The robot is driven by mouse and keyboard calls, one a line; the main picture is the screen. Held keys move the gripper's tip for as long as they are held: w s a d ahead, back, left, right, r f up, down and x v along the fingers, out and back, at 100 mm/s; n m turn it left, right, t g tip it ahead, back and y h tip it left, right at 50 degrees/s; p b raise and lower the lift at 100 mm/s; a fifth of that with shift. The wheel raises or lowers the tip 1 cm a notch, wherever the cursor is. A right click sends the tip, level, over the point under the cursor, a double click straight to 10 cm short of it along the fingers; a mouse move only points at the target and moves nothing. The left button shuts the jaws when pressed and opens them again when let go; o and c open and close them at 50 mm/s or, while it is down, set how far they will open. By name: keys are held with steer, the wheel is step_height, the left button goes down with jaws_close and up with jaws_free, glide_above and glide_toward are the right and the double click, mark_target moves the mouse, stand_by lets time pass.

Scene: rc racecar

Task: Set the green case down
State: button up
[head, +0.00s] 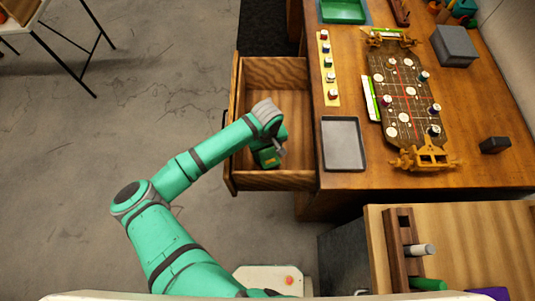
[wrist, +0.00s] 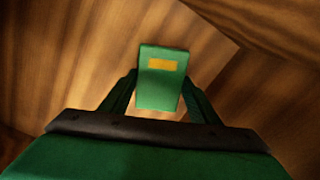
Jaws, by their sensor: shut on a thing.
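The green case (wrist: 161,88), with a yellow label on its face, sits between my gripper's two fingers in the wrist view. My gripper (wrist: 158,98) is shut on it. In the head view my gripper (head: 277,152) is inside the open wooden drawer (head: 285,73), toward its near end. The green case (head: 267,157) shows there partly under my wrist. Brown wood surrounds the case in the wrist view. I cannot tell whether the case touches the drawer floor.
The desk right of the drawer holds a grey tray (head: 343,143), a yellow strip with several small pots (head: 328,70), a car chassis (head: 405,95) and a grey box (head: 454,46). The far part of the drawer is empty. A second wooden surface (head: 480,235) stands at the near right.

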mark_target(268, 154)
steer(key=shift+d+f, duration=0.1)
steer(key=shift+f, duration=0.9)
steer(key=shift+f, duration=0.1)
steer(key=o, duration=1.1)
steer(key=shift+f, duration=0.1)
step_height(268, 154, up, 12)
steer(key=shift+r, duration=0.2)
